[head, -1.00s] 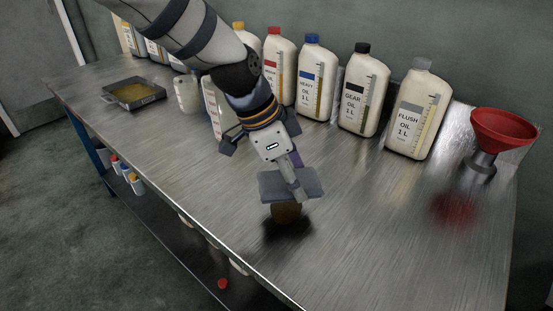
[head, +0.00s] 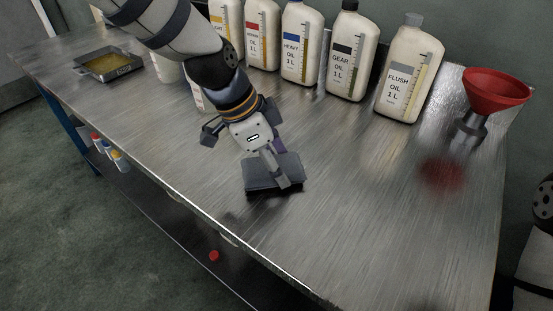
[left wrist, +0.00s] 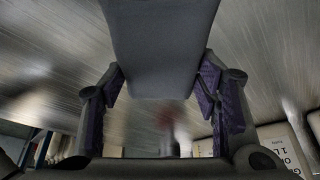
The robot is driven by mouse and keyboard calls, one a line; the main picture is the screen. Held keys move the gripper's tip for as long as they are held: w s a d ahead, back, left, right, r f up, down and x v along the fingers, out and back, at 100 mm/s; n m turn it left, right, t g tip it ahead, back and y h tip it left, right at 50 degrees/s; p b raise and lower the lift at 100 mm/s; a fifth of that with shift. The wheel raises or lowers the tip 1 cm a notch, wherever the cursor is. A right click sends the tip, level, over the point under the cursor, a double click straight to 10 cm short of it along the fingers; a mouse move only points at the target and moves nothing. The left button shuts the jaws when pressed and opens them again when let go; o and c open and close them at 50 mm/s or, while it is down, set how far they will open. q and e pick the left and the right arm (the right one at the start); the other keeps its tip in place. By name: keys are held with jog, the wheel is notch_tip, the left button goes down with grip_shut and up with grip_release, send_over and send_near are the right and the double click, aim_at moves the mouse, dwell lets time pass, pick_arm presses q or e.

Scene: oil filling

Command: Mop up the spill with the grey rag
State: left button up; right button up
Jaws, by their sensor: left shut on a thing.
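The grey rag (head: 272,174) is a flat dark square in the head view, at or just above the steel bench near its front edge. My left gripper (head: 275,168) is shut on it from above. In the left wrist view the rag (left wrist: 165,45) shows as a grey panel between the fingers (left wrist: 163,95). No brown spill shows in the head view now; the rag may cover its spot. My right gripper is out of view.
The bench (head: 340,215) is clear right of the rag. Oil bottles, including the flush oil (head: 409,75), line the back. A red funnel (head: 497,92) stands at the right, its reflection below. A tray (head: 108,65) sits far left. A red cap (head: 213,255) lies below bench level.

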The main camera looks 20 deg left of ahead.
pick_arm(q)
jog(key=shift+f, duration=0.35)
